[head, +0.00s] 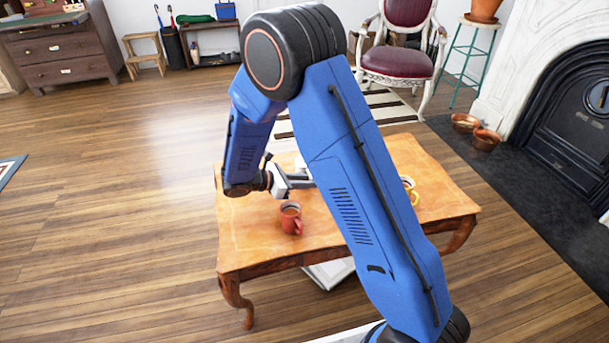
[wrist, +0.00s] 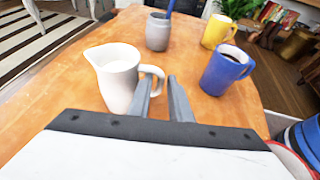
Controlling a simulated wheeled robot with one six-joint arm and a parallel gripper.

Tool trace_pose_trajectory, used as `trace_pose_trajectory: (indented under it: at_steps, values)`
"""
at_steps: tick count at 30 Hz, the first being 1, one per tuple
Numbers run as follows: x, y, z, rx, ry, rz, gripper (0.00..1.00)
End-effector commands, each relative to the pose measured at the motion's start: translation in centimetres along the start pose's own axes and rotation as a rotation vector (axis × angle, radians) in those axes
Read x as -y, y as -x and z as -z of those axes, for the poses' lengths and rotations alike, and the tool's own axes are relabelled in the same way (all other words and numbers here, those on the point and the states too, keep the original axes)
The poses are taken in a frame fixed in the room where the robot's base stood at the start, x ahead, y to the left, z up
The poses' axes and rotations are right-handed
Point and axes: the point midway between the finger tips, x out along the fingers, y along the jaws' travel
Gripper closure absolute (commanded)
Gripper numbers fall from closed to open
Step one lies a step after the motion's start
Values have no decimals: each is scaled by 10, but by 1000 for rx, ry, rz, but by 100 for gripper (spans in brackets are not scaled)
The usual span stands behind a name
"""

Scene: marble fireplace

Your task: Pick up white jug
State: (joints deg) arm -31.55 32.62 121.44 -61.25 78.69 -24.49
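The white jug (wrist: 117,80) stands upright on the wooden table, left of centre in the wrist view, with its handle on the right and its spout on the left. In the head view my arm hides most or all of it. My gripper (wrist: 160,82) is open, with a gap between its two fingers. The left finger overlaps the jug's handle in the picture; the right finger is just right of the handle. I cannot tell whether either touches it. In the head view my gripper (head: 300,181) is low over the table, partly behind my arm.
A blue mug (wrist: 226,72) stands close right of my fingers. A grey cup (wrist: 158,34) and a yellow mug (wrist: 216,32) stand farther back. A maroon chair (head: 402,60) stands behind the table.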

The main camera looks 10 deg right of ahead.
Motion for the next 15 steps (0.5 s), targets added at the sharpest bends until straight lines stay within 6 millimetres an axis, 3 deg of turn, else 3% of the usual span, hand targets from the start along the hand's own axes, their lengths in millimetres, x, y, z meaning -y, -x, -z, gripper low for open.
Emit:
trace_pose_trajectory:
  at_steps: [9,15]
  values:
    - [1,-44,0,1,0,3,82]
    - [1,-50,0,0,0,1,82]
